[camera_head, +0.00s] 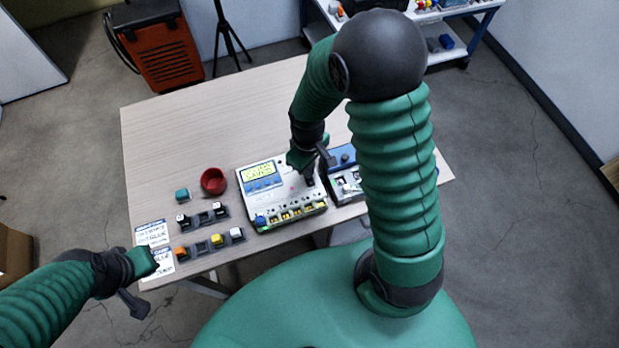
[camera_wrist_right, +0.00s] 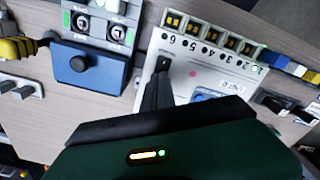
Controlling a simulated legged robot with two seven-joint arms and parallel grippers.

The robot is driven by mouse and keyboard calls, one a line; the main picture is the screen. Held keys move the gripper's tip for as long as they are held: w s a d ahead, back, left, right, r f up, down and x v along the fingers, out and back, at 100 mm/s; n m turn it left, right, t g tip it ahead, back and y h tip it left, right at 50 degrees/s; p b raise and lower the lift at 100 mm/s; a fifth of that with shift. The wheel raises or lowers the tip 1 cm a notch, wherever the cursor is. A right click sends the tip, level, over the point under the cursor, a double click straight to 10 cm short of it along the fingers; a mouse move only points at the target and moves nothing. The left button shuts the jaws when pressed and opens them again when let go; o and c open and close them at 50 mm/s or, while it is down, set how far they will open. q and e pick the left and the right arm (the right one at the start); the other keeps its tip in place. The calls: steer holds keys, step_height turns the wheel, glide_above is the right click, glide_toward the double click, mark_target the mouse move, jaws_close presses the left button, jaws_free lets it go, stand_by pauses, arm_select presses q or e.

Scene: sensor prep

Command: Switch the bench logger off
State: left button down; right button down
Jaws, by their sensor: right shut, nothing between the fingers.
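The bench logger (camera_head: 283,193) is a white box on the table, with a lit yellow-green display (camera_head: 260,171), blue buttons and a row of numbered yellow sockets at its front. My right gripper (camera_head: 309,181) is shut and empty, pointing down over the logger's right side. In the right wrist view its dark fingers (camera_wrist_right: 158,85) reach to a small dark part (camera_wrist_right: 163,63) on the white top beside socket 6. I cannot tell whether they touch it, and the fingers partly cover this spot. My left gripper (camera_head: 143,281) is near the table's front left corner, its jaw gap unclear.
A blue device (camera_head: 343,158) stands close to the logger's right; its knob (camera_wrist_right: 78,63) shows in the wrist view. Left are a red cup (camera_head: 213,181), a teal block (camera_head: 182,194), racks of colored blocks (camera_head: 210,245) and printed cards (camera_head: 152,233). The table's back is clear.

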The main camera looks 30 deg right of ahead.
steer(key=shift+f+b, duration=0.35)
steer(key=shift+f, duration=0.2)
step_height(320, 180, up, 7)
steer(key=p, duration=0.7)
stand_by(0.4)
